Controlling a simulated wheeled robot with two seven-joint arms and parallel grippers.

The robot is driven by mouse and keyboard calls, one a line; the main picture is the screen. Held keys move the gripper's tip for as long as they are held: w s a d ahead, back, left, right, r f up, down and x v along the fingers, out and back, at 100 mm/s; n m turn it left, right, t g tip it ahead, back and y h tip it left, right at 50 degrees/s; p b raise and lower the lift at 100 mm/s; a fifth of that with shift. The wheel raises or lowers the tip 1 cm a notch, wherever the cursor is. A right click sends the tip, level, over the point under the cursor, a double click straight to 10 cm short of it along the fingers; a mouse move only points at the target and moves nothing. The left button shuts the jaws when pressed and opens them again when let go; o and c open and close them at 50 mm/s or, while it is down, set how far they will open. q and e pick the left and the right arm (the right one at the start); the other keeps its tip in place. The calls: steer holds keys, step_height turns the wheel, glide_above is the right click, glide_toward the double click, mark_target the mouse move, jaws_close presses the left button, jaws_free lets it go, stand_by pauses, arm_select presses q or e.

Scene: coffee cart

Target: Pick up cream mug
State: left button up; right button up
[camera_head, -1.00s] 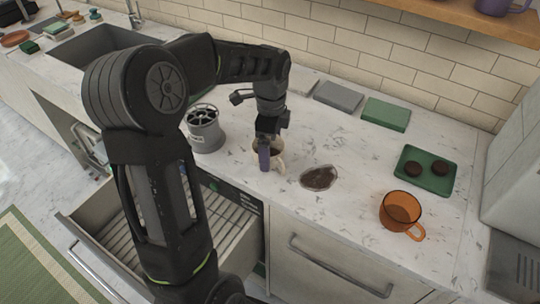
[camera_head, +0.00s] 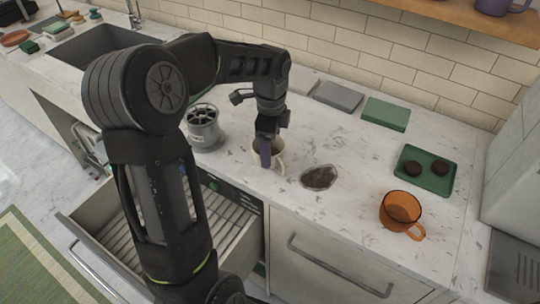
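The cream mug (camera_head: 280,160) stands upright on the white marbled counter, near its front edge, left of a brown spill. Its handle points to the front right. The gripper and wrist hide much of the mug. I cannot tell whether the fingers are closed on its wall. My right gripper is not in view.
A brown spill (camera_head: 319,178) lies right of the mug. An orange glass mug (camera_head: 402,212) and a green tray (camera_head: 427,172) with two dark cookies are farther right. A grey container (camera_head: 204,130) stands left. An open drawer (camera_head: 230,235) juts out below the counter.

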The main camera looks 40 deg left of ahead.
arm_select(q)
steer(key=c, duration=0.4)
steer(key=shift+o, duration=0.2)
step_height(320, 180, up, 10)
steer(key=b, duration=0.1)
stand_by(0.7)
